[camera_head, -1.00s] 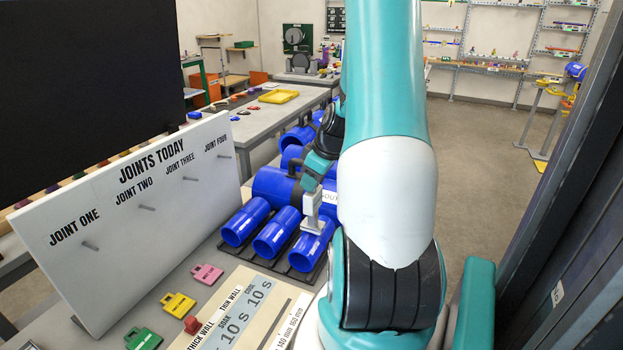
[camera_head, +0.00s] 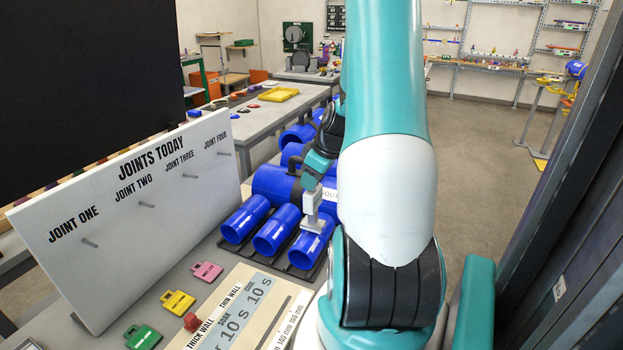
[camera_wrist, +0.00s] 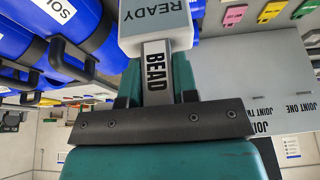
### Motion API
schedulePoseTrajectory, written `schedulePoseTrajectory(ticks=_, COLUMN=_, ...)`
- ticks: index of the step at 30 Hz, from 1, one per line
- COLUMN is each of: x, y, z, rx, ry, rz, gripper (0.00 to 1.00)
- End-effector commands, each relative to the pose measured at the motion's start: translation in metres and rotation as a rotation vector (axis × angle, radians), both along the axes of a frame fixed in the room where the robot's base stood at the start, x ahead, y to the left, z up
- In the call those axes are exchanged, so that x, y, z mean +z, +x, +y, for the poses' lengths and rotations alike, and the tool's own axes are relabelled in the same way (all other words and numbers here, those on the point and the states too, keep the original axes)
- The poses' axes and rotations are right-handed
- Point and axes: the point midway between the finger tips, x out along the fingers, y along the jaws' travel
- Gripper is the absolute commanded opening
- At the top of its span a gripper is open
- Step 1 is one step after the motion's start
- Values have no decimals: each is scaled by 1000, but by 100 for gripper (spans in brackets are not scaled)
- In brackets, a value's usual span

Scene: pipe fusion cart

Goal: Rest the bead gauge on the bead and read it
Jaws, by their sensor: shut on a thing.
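My gripper (camera_wrist: 157,80) is shut on the bead gauge (camera_wrist: 156,60), seen upside down in the wrist view. Its grey stem is marked BEAD, and the screen on its pale head reads READY. In the head view the pale gauge (camera_head: 311,211) hangs from my gripper (camera_head: 316,186) over the right-hand short blue pipe (camera_head: 306,250). I cannot tell whether it touches that pipe. Larger blue pipes (camera_head: 271,186) with black handles lie just behind. No bead can be made out, and my arm hides part of this area.
A white JOINTS TODAY board (camera_head: 130,215) with pegs stands at left. Green (camera_head: 141,337), yellow (camera_head: 178,302) and pink (camera_head: 206,271) tags lie before it. A red knob (camera_head: 191,321) sits beside a wall-time chart (camera_head: 236,312). A yellow tray (camera_head: 280,94) is on the far bench.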

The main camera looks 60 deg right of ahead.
Motion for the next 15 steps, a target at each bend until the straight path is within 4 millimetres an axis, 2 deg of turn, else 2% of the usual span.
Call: schedulePoseTrajectory(ticks=15, x=-6, y=0, z=0, rx=0, ry=-1, rz=-1, gripper=7)
